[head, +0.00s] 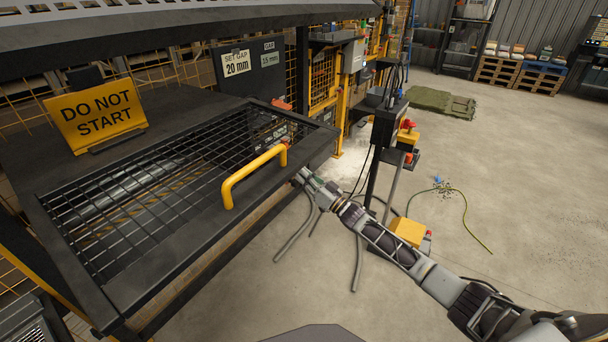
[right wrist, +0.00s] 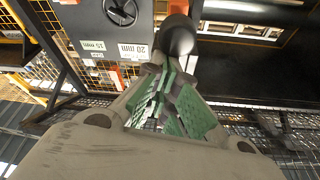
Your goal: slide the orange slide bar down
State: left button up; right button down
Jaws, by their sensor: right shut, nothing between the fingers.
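A small orange piece (head: 281,104), which looks like the slide bar's end, shows at the far right corner of the mesh guard on the machine, below the gap signs. In the right wrist view an orange-red part (right wrist: 115,77) sits beside the white signs; I cannot tell if it is the same piece. My right gripper (head: 303,177) is shut and empty. It is at the guard's right edge, just right of the yellow handle (head: 250,176), nearer me than the orange piece. In the right wrist view its green-padded fingers (right wrist: 168,95) are together. My left gripper is not in view.
The mesh guard (head: 180,238) has a dark frame. A yellow "DO NOT START" sign (head: 97,115) stands at left. A control post (head: 383,135) with red buttons and a yellow foot pedal (head: 408,232) stand right of the machine. Hoses lie on the floor; open floor extends right.

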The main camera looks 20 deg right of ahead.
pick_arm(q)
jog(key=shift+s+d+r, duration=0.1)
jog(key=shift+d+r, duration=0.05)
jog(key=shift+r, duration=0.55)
pick_arm(e)
jog(key=shift+f, duration=0.5)
jog(key=shift+s+f, duration=0.1)
jog(key=shift+f, duration=0.05)
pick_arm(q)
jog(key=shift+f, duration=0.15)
pick_arm(e)
jog(key=shift+r+p, duration=1.6)
jog(key=shift+r, duration=0.85)
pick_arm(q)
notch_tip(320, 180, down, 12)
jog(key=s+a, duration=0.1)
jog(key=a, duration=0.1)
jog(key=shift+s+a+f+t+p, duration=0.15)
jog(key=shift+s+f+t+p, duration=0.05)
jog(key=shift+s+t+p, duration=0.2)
pick_arm(e)
jog(key=d+v, duration=0.1)
jog(key=v, duration=0.9)
jog(key=shift+w, duration=0.4)
jog(key=shift+a+f, duration=0.1)
